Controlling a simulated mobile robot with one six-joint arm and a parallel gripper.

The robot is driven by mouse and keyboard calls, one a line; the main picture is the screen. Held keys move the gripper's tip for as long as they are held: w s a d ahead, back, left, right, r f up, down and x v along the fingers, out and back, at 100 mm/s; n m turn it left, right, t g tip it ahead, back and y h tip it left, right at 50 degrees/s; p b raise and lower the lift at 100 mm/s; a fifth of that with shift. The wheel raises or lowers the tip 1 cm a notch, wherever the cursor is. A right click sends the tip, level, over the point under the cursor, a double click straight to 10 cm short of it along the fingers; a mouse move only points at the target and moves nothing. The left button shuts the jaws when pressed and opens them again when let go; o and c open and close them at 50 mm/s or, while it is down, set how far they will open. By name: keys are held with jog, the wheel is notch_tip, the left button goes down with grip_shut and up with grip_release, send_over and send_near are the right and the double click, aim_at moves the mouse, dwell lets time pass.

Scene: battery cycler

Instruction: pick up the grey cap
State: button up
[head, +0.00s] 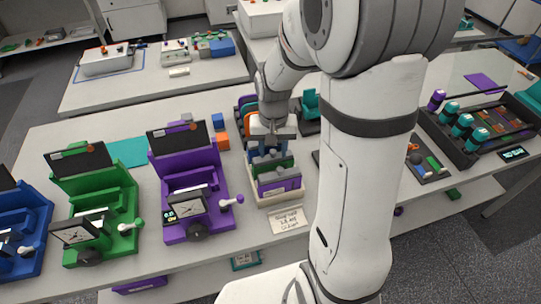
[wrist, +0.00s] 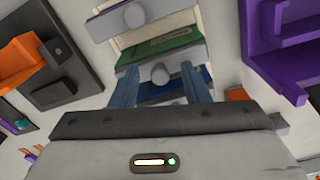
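A cream rack (head: 270,200) on the middle table holds a purple, a green and a blue block. Grey round knobs that look like caps show in the wrist view: one (wrist: 160,73) by the blue block (wrist: 160,90), another (wrist: 135,15) farther up near the purple block. I cannot tell which is the named grey cap. My gripper (head: 268,140) is over the back of the rack. In the wrist view its two fingers (wrist: 161,88) stand apart, on either side of the blue block's knob. I see no grip on it; the fingertips' contact is unclear.
A purple machine (head: 190,190) stands left of the rack, with green (head: 97,205) and blue (head: 22,235) ones farther left. An orange block (head: 222,142) lies close by. Dark trays and teal-topped bottles (head: 462,125) are at right. A label card (head: 289,221) lies in front.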

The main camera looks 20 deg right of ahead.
grip_shut()
dwell(0.3)
